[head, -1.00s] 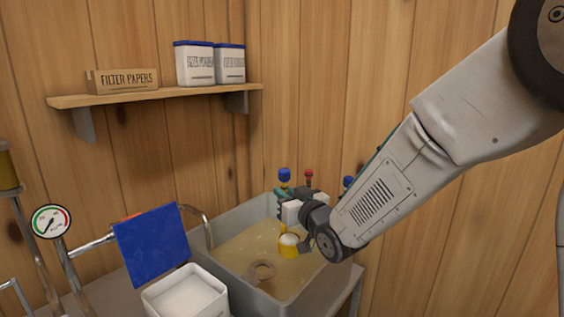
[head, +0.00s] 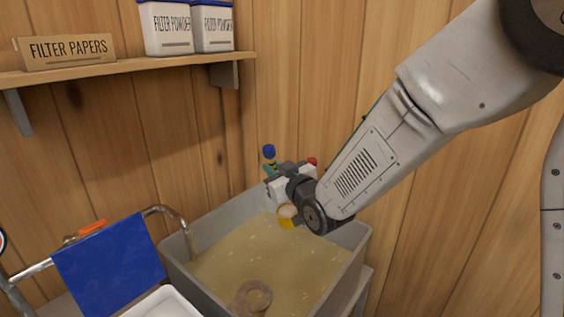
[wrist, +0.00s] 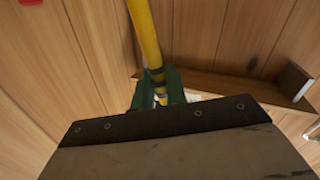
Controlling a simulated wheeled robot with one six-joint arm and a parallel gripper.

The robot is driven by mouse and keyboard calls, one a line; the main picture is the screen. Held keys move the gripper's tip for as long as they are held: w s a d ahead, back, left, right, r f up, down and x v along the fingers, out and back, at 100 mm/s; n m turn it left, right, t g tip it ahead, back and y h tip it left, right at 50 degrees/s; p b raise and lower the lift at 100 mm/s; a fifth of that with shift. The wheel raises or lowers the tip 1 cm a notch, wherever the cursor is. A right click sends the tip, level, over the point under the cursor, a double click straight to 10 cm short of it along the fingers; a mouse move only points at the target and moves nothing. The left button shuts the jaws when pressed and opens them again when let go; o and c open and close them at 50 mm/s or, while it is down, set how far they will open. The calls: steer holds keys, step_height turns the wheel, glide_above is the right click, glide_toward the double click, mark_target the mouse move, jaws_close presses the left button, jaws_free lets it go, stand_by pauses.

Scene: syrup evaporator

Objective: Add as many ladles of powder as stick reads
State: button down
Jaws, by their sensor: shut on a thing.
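My gripper (head: 274,182) is shut on the yellow handle of a ladle, whose blue end (head: 269,151) points up. The ladle's cup (head: 287,222) is below the gripper, over the tank, with pale content at its top. In the wrist view the yellow handle (wrist: 146,35) passes between the green fingers (wrist: 159,90). A grey tank (head: 180,272) holds cloudy amber liquid (head: 230,255), with a brown ring-shaped piece (head: 254,296) at its near side. An open white container (head: 165,306) is at the bottom edge, mostly cut off. I cannot make out a stick reading.
A blue panel (head: 110,278) stands beside the white container, by a metal pipe (head: 180,222). A shelf (head: 130,67) holds a filter papers box (head: 66,52) and two filter powder tubs (head: 168,27) (head: 213,28). A red-ended thing (head: 312,161) shows behind my gripper.

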steer(key=s+a+f+n+h, duration=0.2)
steer(key=a+f+n, duration=0.6)
steer(key=f+n, duration=0.5)
steer(key=shift+s+a+f+h, duration=0.2)
steer(key=shift+s+f+h, duration=0.15)
steer(key=shift+s, duration=0.45)
